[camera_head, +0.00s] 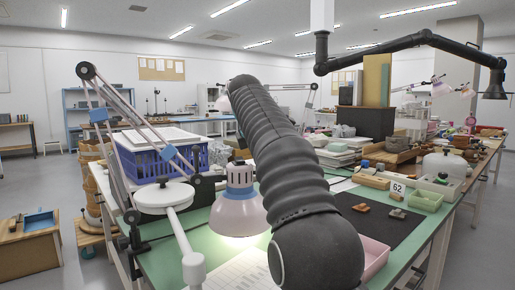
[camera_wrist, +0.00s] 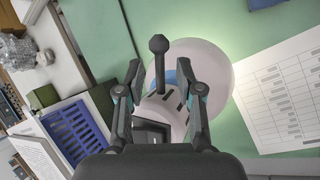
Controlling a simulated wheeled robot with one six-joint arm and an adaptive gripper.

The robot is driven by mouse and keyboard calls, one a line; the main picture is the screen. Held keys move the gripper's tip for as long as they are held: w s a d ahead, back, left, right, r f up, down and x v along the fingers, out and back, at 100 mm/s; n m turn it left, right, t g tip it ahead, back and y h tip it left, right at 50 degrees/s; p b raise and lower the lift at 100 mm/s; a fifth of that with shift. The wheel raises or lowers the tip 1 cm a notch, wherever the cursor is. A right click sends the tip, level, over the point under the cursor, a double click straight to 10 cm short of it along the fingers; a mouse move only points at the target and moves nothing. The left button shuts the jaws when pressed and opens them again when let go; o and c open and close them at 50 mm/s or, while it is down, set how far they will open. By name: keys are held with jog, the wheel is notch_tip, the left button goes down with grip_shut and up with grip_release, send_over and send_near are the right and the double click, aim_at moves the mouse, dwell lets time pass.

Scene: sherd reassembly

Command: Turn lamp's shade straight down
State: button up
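The lamp's shade (camera_head: 238,213) is pale pink with a blue band and a grey vented neck. Its mouth faces mostly downward and lights the green table; I cannot tell a small tilt. The lamp's jointed arm (camera_head: 130,135) rises at the left. In the wrist view the shade (camera_wrist: 217,78) lies just beyond my gripper (camera_wrist: 158,72). The gripper's two fingers are spread apart. A dark stem with a ball end (camera_wrist: 158,45) shows between them, and I see no finger closed on it. The gripper is hidden in the head view.
A blue basket (camera_head: 155,160) stands behind the lamp, left of the shade. A printed sheet (camera_head: 240,272) lies below it. A dark mat (camera_head: 380,220) with sherds and a pink tray (camera_head: 374,255) lie to the right. An overhead black arm lamp (camera_head: 425,40) hangs at upper right.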

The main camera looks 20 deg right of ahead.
jog(key=v, duration=0.8)
jog(key=shift+s+a+r, duration=0.15)
jog(key=shift+r, duration=0.15)
jog(key=shift+s+r, duration=0.1)
